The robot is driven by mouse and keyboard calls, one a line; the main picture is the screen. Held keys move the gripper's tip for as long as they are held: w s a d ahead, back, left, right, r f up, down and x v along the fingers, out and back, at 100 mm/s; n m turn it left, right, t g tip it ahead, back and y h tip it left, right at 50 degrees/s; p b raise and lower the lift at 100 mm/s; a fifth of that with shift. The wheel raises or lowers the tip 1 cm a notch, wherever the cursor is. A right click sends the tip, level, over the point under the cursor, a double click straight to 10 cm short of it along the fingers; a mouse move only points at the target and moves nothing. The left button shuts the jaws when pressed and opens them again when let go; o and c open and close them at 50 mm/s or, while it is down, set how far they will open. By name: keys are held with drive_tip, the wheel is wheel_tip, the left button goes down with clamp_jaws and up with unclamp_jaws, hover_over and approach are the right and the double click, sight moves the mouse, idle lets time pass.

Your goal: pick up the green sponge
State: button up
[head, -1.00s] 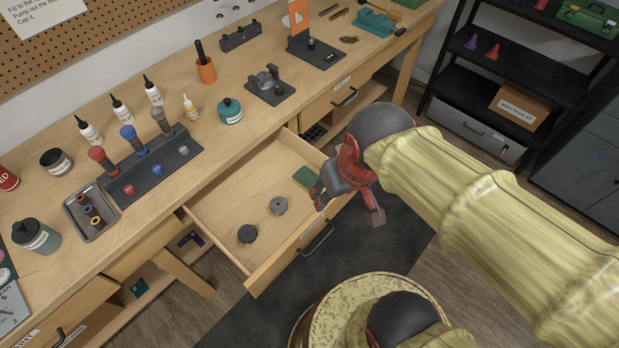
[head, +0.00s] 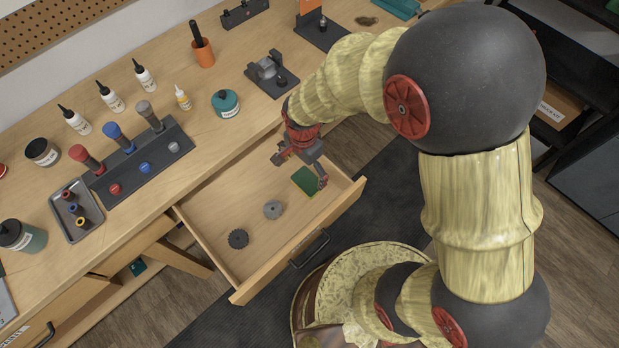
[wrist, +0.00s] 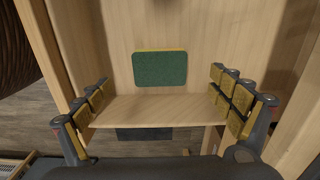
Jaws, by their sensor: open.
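The green sponge (head: 305,181) lies flat in the open drawer (head: 215,205), near its right end. It has a dark green face and a thin yellow edge, which shows in the wrist view (wrist: 160,69). My gripper (head: 301,168) is open and empty, over the right end of the drawer and close to the sponge. In the wrist view its fingers (wrist: 168,108) are spread wide to the left and right, with the sponge ahead between them and not touched. No part of the sponge's green face is hidden in the wrist view.
Two dark gear-like discs, one grey (head: 272,210) and one black (head: 238,239), lie in the drawer left of the sponge. The drawer walls surround the sponge. The workbench (head: 215,130) above holds bottles, a screwdriver rack (head: 145,165) and a teal jar (head: 226,103).

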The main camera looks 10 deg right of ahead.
sight(305, 183)
wheel_tip(305, 183, down, 8)
drive_tip(key=b, duration=0.3)
drive_tip(key=shift+r, duration=0.1)
drive_tip(key=c, duration=0.3)
drive_tip(key=c, duration=0.4)
drive_tip(key=shift+c, duration=0.5)
